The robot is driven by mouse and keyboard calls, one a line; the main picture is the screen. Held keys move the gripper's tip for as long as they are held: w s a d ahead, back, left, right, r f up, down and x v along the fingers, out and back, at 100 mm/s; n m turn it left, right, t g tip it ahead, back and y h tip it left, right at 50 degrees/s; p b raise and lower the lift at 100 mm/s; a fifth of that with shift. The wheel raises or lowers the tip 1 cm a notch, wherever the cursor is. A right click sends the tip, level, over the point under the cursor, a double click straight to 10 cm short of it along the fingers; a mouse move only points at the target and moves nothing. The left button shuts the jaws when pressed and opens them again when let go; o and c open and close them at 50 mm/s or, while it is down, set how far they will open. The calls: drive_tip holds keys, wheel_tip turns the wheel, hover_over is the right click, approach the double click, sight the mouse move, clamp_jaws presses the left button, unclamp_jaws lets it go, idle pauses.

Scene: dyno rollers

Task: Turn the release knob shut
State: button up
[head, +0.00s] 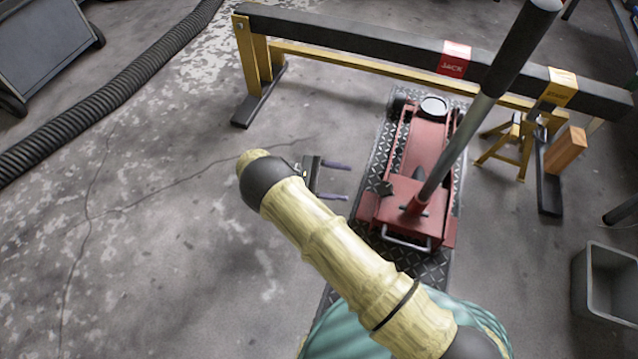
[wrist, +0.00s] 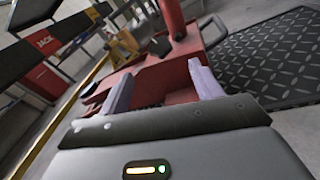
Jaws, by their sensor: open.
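The red floor jack (head: 425,165) sits on a black diamond-plate mat, its long handle (head: 470,130) leaning up to the right from a red socket. A small dark knob-like part (head: 385,188) shows at the jack's left side near the handle base; I cannot tell for sure that it is the release knob. My gripper (head: 342,181) is open and empty, left of the jack, its fingers pointing at it with a gap between.
A black beam (head: 350,38) on yellow legs spans behind the jack. A yellow stand (head: 510,145) and a wooden block (head: 567,150) are at right, with a grey bin (head: 605,285) nearer. A ribbed hose (head: 100,95) lies at left. The floor left of my arm is clear.

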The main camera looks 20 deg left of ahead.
drive_tip(key=shift+s+a+r, duration=0.1)
drive_tip(key=shift+s+a, duration=0.05)
drive_tip(key=shift+a, duration=0.7)
drive_tip(key=shift+s+a+r, duration=0.1)
drive_tip(key=shift+s+a, duration=0.05)
drive_tip(key=shift+a, duration=0.75)
drive_tip(key=shift+s+a, duration=0.15)
drive_tip(key=shift+a, duration=0.7)
